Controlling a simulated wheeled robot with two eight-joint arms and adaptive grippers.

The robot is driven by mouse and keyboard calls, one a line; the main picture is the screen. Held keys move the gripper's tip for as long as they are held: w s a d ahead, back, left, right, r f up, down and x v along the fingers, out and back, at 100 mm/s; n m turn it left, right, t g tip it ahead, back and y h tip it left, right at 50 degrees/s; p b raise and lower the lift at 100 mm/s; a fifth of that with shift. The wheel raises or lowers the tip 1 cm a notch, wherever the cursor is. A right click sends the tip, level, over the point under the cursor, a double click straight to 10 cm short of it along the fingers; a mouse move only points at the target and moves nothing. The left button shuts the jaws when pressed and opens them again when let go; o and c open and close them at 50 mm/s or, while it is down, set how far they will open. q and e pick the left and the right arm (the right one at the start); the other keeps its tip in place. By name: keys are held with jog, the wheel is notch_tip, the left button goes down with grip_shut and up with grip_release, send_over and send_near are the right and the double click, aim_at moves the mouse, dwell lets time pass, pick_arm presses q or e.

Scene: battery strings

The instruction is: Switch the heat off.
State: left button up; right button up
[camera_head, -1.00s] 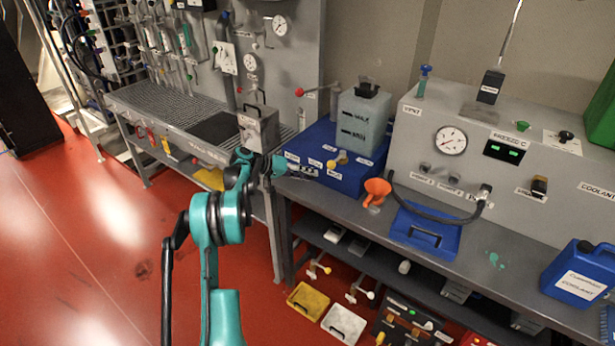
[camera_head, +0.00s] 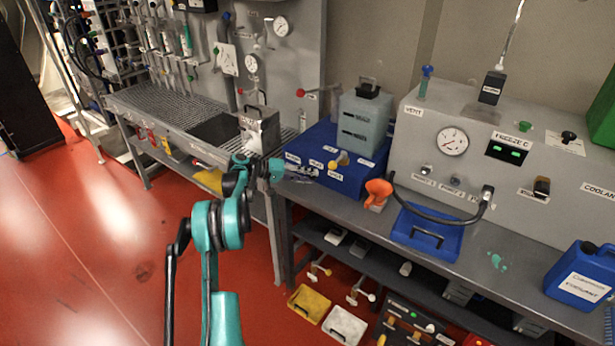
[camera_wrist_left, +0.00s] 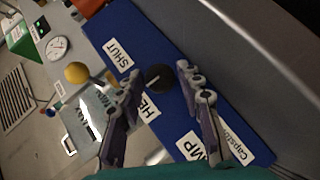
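The blue box (camera_head: 352,181) stands on the grey bench, with white labels on its front face. In the left wrist view its front (camera_wrist_left: 215,95) carries a round black knob (camera_wrist_left: 158,77) with a pale pointer line. A partly hidden label beginning "HE" (camera_wrist_left: 148,106) is beside the knob. My left gripper (camera_head: 308,173) is at the box's front. In the left wrist view its two fingers (camera_wrist_left: 157,80) are spread, one on each side of the knob. Whether they touch it, I cannot tell. My right gripper is not in view.
A grey tank (camera_head: 363,125) stands on the blue box, with a yellow ball handle (camera_head: 342,158) at the front. A metal canister (camera_head: 259,128) is to the left.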

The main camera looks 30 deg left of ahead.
pick_arm(q)
jog(key=shift+o, duration=0.2)
jog(key=v, duration=1.2)
jog(key=s+d+r+g+y, duration=0.1)
jog(key=s+d+r, duration=0.15)
jog(key=d, duration=0.55)
jog(key=s+d+r+g+y, duration=0.2)
jog(key=d+r, duration=0.1)
jog(key=d, duration=0.6)
jog(key=s+d+r+g+y, duration=0.1)
jog(key=s+d+r, duration=0.15)
jog(key=d, duration=0.55)
jog(key=s+d+f+m+y, duration=0.1)
jog(key=s+d, duration=0.3)
jog(key=s, duration=0.4)
jog(key=s+d+f+m+t+y, duration=0.1)
jog(key=s+d+f+m+y, duration=0.1)
jog(key=s, duration=0.5)
jog(key=s+d+f+m+y, duration=0.1)
jog(key=s+d+f+y, duration=0.2)
jog(key=s+d, duration=0.2)
jog(key=s, duration=0.3)
jog(key=shift+s+d+f+m, duration=0.3)
jog(key=shift+s+d+f, duration=0.05)
jog(key=shift+f, duration=0.05)
